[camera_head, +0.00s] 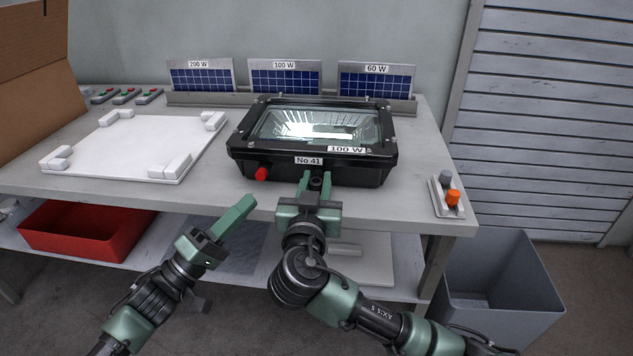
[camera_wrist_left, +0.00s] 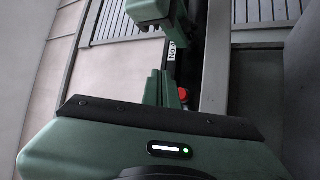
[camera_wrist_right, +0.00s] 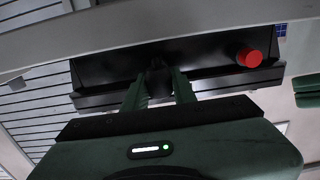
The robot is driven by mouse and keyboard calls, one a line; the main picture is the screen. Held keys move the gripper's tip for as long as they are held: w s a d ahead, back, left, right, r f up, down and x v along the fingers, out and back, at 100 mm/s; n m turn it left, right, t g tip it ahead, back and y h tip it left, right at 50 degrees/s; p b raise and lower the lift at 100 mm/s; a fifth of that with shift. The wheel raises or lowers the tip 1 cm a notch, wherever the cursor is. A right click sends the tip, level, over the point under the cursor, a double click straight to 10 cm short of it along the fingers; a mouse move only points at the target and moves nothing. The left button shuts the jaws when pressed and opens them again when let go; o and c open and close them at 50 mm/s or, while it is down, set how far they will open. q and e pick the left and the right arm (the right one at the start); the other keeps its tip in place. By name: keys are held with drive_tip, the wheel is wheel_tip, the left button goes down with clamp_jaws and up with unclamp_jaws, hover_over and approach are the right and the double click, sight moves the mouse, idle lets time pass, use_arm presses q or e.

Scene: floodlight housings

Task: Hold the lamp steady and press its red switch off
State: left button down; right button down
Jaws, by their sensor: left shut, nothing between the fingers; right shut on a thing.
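The black floodlight lamp (camera_head: 370,170), labelled "No 41" and "100 W", sits near the front edge of the table. Its red switch (camera_head: 261,173) sticks out of the front face at the left; it also shows in the right wrist view (camera_wrist_right: 249,57) and, small, in the left wrist view (camera_wrist_left: 183,94). My right gripper (camera_head: 317,180) is shut on a dark part at the middle of the lamp's front (camera_wrist_right: 158,80).
Three small solar panels (camera_head: 285,78) labelled 200 W, 100 W and 60 W stand behind the lamp. A white cornered tray (camera_head: 130,148) lies at left. A small holder with grey and orange knobs (camera_head: 448,197) is at right. A red bin (camera_head: 80,232) sits below; a grey bin (camera_head: 500,285) stands right.

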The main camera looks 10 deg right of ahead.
sight(261, 174)
drive_tip(key=shift+a+f, duration=0.15)
use_arm(q)
drive_tip(key=s, duration=0.1)
drive_tip(key=s+a, duration=0.1)
drive_tip(key=s, duration=0.1)
drive_tip(key=shift+s, duration=0.25)
drive_tip(key=shift+w, duration=0.1)
drive_tip(key=shift+w+d, duration=0.5)
drive_tip(key=shift+w, duration=0.85)
drive_tip(key=shift+w+d, duration=0.45)
drive_tip(key=shift+w, duration=0.9)
drive_tip(key=shift+w+d, duration=0.5)
drive_tip(key=shift+w, duration=0.85)
drive_tip(key=shift+w+d, duration=0.1)
drive_tip(key=shift+w, duration=0.25)
